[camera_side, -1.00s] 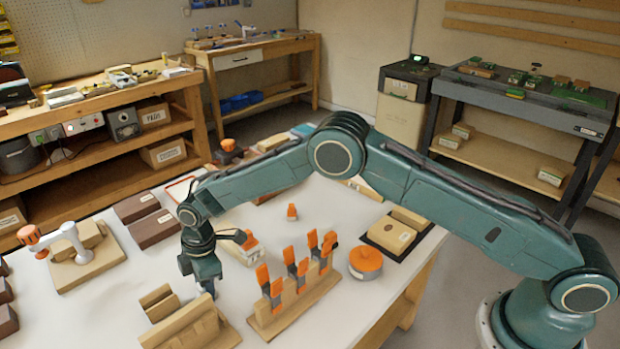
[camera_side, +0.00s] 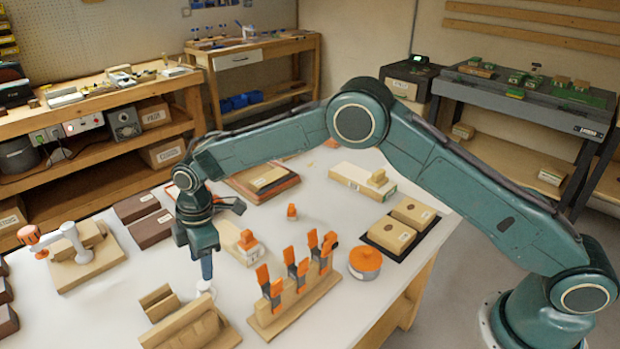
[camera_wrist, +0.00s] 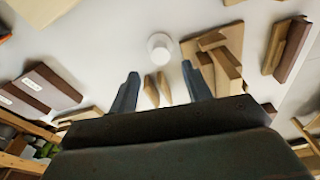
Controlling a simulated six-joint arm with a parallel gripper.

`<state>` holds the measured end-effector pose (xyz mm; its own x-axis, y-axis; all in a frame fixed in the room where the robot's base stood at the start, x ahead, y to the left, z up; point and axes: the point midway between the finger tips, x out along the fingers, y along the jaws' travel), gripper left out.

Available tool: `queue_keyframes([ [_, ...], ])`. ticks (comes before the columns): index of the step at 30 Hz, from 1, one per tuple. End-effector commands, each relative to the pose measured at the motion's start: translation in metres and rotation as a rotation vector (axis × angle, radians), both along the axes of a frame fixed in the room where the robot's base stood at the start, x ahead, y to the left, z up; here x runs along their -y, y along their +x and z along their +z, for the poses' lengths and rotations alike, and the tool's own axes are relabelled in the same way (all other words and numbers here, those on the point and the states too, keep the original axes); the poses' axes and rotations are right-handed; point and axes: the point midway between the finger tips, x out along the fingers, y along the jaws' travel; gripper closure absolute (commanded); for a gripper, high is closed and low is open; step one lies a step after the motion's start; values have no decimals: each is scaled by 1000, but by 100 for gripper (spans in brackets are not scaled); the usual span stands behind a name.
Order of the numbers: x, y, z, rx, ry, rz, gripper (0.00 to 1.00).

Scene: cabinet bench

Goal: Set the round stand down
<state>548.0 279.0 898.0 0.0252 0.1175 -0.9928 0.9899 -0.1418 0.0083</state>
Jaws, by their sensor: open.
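The round stand (camera_side: 205,288) is a small white round piece standing on the white table, just right of the wooden blocks. In the wrist view it shows from above as a white disc with a smaller raised round part (camera_wrist: 160,46). My gripper (camera_side: 207,275) points down directly over the stand, its tips close above it. In the wrist view the two fingers (camera_wrist: 160,72) are spread apart with nothing held between them. From the side view I cannot tell the exact gap between the tips and the stand.
Tan wooden blocks (camera_side: 185,325) stand close left and in front. A wooden rack with orange-handled clamps (camera_side: 295,290) is close on the right. An orange-lidded round tin (camera_side: 365,260) is farther right. A white and orange fixture (camera_side: 75,250) stands on the left.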

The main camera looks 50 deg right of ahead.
Motion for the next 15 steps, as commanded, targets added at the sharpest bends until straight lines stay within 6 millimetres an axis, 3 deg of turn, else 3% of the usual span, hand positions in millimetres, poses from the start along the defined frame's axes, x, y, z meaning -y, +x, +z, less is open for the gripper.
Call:
queue_keyframes([
  [6, 4, 0, 31, 2, 1, 0, 51],
  [15, 6, -1, 46, 0, 0, 0, 51],
])
